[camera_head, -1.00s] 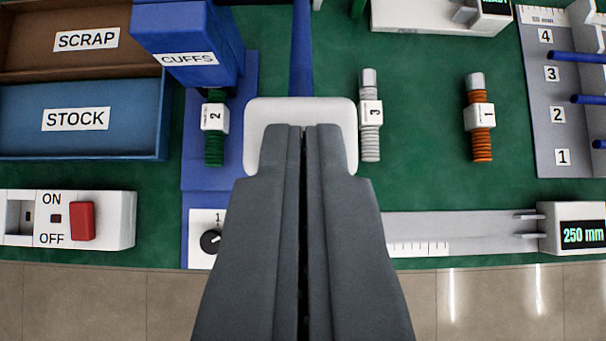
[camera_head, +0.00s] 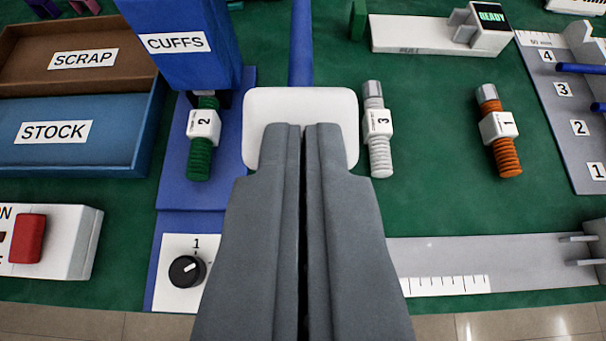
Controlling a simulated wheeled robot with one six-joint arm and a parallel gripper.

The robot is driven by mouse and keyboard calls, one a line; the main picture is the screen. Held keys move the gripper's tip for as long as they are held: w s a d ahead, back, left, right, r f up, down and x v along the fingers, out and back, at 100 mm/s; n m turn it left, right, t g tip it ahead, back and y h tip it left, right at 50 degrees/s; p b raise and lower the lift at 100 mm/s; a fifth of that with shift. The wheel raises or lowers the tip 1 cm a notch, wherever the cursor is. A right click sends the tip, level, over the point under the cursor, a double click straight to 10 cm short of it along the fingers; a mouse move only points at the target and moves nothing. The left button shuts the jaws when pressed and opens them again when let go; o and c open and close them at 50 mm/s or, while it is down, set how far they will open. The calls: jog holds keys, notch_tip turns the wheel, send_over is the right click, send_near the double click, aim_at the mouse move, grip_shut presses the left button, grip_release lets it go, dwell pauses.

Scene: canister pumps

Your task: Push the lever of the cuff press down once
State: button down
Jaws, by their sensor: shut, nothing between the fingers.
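The blue cuff press, labelled CUFFS (camera_head: 180,60), stands left of centre on a blue base (camera_head: 230,150). Its lever (camera_head: 301,45) is a blue bar that ends in a wide white pad (camera_head: 300,107). My gripper (camera_head: 303,128) is shut and empty, its fingertips over the near half of the white pad. They look to be on it, though the contact itself is hidden. A green piece with a white tag 2 (camera_head: 203,124) sits on the base at the press. A dial (camera_head: 187,271) near the base's front points at 1. My fingers hide part of the base.
SCRAP (camera_head: 83,60) and STOCK (camera_head: 110,158) trays are at left, above a red switch (camera_head: 28,240). A grey measuring rail (camera_head: 500,265) lies lower right. Green mat is clear between.

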jog(key=shift+t, duration=0.8)
jog(key=shift+s+f, duration=0.15)
jog(key=shift+f, duration=6.15)
